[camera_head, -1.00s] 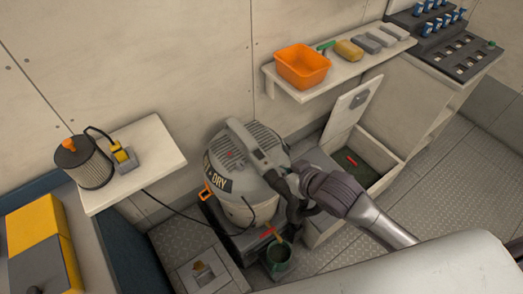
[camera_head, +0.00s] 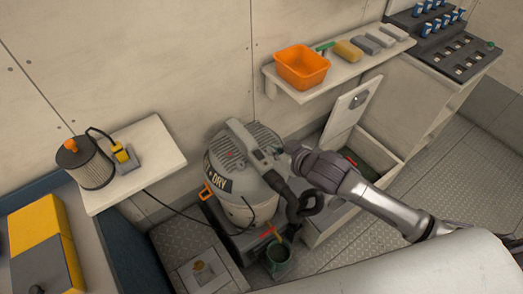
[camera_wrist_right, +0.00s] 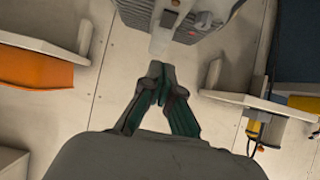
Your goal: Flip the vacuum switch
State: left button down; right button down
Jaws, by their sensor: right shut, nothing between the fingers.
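The grey wet/dry vacuum (camera_head: 235,180) stands on a dark base beside the wall. A grey handle bar (camera_head: 241,137) runs over its ribbed lid. A small dark switch (camera_wrist_right: 168,18) with an orange spot beside it shows on this bar in the right wrist view; its on/off position is too small to tell. My right gripper (camera_head: 288,148) is shut and empty, close to the right end of the bar. In the right wrist view its closed fingertips (camera_wrist_right: 158,70) point at the bar's end, with a small apparent gap; contact is unclear. My left gripper is out of view.
A black hose (camera_head: 300,205) curves below my right arm. An orange bin (camera_head: 302,66) and sponges stand on the wall shelf (camera_head: 345,76). An open hatch lid (camera_head: 351,108) leans behind the arm. A filter (camera_head: 84,163) sits on the left shelf.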

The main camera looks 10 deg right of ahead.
aim_at(256, 151)
jog(key=x, duration=0.6)
jog(key=shift+r+p, duration=0.15)
jog(key=shift+p, duration=0.2)
jog(key=f, duration=0.1)
jog(key=w+f, duration=0.1)
jog(key=f, duration=0.1)
jog(key=shift+a+f, duration=0.2)
jog(key=shift+f+p, duration=0.3)
jog(key=shift+f, duration=0.15)
jog(key=shift+w+f, duration=0.1)
jog(key=shift+w+a+f, duration=0.1)
jog(key=shift+f, duration=0.2)
jog(key=shift+r, duration=0.1)
